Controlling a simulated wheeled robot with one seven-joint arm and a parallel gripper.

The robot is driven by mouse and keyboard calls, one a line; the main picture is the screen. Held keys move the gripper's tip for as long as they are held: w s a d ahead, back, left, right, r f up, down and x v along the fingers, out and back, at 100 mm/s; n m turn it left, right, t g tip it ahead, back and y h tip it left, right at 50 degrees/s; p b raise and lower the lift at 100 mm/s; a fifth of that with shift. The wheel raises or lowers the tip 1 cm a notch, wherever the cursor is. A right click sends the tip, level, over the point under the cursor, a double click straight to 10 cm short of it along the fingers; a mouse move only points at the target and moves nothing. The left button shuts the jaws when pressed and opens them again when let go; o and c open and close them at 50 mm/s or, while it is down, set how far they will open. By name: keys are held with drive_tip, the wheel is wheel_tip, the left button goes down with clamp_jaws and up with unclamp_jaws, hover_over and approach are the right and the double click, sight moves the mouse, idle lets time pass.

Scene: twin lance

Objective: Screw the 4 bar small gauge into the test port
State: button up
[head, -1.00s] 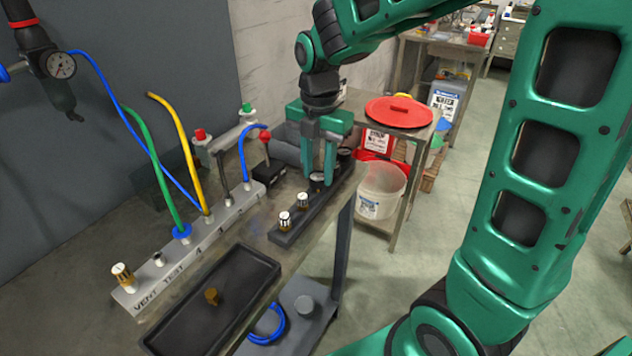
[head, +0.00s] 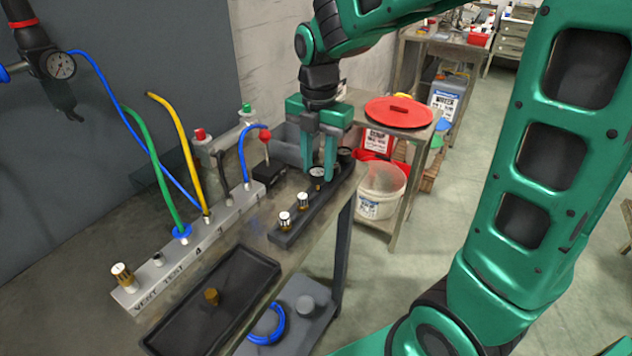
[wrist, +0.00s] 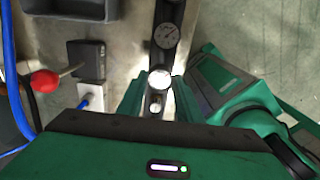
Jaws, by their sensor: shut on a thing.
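My gripper (head: 322,172) is over the dark rack at the far right of the bench, its fingers shut on a small dark gauge (head: 317,173). In the wrist view a bright round face (wrist: 160,80) shows between the fingers; its marking is unreadable. The gauge is upright; I cannot tell whether it is clear of the rack (head: 279,238). The test port (head: 158,260) is a short metal fitting above the word TEST on the pale manifold block (head: 205,237), at the left. Nothing is on it.
Two brass-and-white fittings (head: 293,209) stand in the rack's near end, and another dial gauge (wrist: 166,36) at its far end. A brass-and-white plug (head: 122,274) stands at VENT. Green, yellow and blue hoses rise from the block. A black tray (head: 246,262) holds a brass piece (head: 211,296).

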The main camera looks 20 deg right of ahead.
drive_tip(key=shift+r, duration=1.35)
